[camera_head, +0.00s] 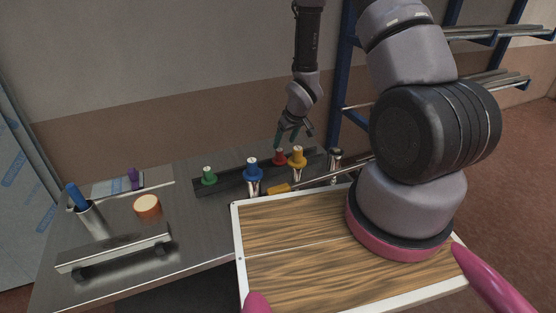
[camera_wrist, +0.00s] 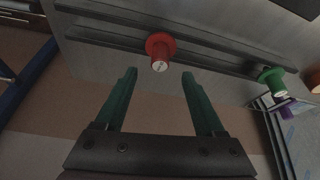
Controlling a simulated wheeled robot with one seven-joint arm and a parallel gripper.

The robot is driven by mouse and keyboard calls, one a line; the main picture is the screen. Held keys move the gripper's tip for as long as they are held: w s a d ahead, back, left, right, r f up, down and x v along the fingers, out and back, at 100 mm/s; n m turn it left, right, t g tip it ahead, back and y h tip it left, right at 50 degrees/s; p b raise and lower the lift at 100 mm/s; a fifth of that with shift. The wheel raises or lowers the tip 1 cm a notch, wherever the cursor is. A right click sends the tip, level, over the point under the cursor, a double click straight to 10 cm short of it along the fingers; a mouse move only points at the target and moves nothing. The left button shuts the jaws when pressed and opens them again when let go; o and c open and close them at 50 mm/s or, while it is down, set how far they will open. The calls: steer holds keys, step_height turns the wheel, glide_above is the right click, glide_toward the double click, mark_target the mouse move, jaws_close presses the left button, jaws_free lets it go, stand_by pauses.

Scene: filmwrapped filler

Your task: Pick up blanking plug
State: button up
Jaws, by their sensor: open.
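Several coloured plugs stand on a dark rail on the grey bench. A red plug (camera_head: 279,158) is towards the back, and it shows in the wrist view (camera_wrist: 160,48) just ahead of the gap between my fingertips. A green plug (camera_head: 209,177) stands at the left, and also shows in the wrist view (camera_wrist: 271,79) at the right. A blue plug (camera_head: 253,168) and a yellow plug (camera_head: 297,157) stand on shiny metal pieces nearer the camera. I cannot tell which is the blanking plug. My gripper (camera_head: 293,140) is open and empty above the red plug, not touching it.
On the bench (camera_head: 185,230) are a metal fixture (camera_head: 115,252), a cup (camera_head: 92,220) with a blue-handled tool, an orange disc (camera_head: 147,206) and a purple item (camera_head: 133,177). A yellow-handled tool (camera_head: 279,189) lies near the plugs. A blue rack (camera_head: 348,70) stands behind.

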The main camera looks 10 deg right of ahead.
mark_target(280, 150)
steer(key=x, duration=0.7)
steer(key=shift+w+a+f, duration=0.1)
steer(key=shift+w+f, duration=0.1)
steer(key=shift+f, duration=0.05)
steer(key=shift+c, duration=0.3)
jaws_close()
